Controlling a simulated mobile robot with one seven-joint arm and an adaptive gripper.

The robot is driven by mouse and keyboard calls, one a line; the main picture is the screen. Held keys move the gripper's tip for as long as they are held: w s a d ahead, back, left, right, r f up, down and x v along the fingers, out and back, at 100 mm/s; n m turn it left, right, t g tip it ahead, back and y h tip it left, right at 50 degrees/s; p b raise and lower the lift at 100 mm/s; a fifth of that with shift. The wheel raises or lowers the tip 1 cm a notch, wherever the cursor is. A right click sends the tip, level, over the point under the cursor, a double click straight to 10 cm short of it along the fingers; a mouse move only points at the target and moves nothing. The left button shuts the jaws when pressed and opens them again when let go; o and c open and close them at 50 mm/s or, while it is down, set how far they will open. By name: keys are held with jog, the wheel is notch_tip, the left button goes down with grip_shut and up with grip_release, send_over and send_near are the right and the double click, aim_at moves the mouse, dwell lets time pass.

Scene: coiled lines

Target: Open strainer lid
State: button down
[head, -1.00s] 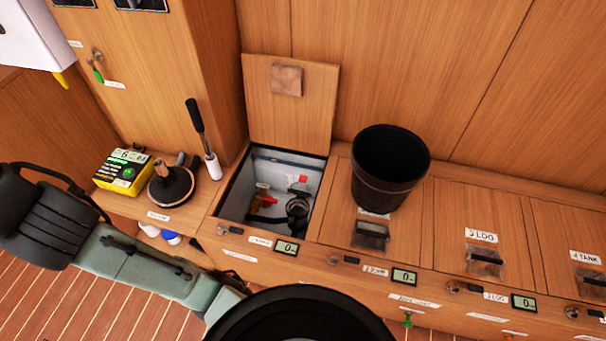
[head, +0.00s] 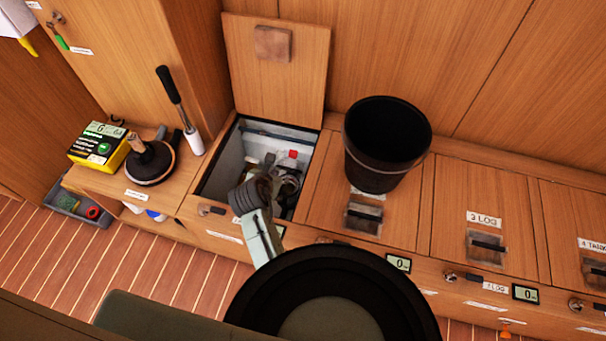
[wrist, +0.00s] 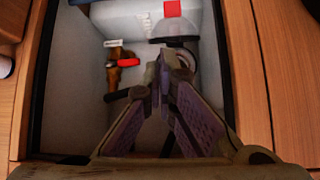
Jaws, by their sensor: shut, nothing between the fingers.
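The strainer (head: 287,184) sits inside the open locker (head: 222,165), a white-walled compartment in the bench. Its round clear top (wrist: 177,32) shows in the wrist view at the upper middle, partly hidden by my fingers. I cannot tell from these views whether its lid is open. My gripper (wrist: 172,60) points down into the locker, its fingers together and empty, just in front of the strainer's round body. In the head view my wrist hides the front of the locker and part of the strainer.
The locker's hatch (head: 275,80) stands open against the back wall. A brass valve with a red handle (wrist: 128,62) is left of my fingers. A black bucket (head: 386,145) stands on the bench at right.

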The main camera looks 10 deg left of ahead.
aim_at(291, 160)
jog(key=w+d+f, duration=0.1)
jog(key=w+f, duration=0.1)
jog(key=f, duration=0.3)
jog(key=w+d+f+h, duration=0.1)
jog(key=w+d+f, duration=0.1)
jog(key=f, duration=0.3)
jog(key=shift+w+d+f+n+g+b, duration=0.2)
jog(key=shift+w+f+n+g+b, duration=0.15)
jog(key=shift+w, duration=0.4)
jog(key=shift+r, duration=0.2)
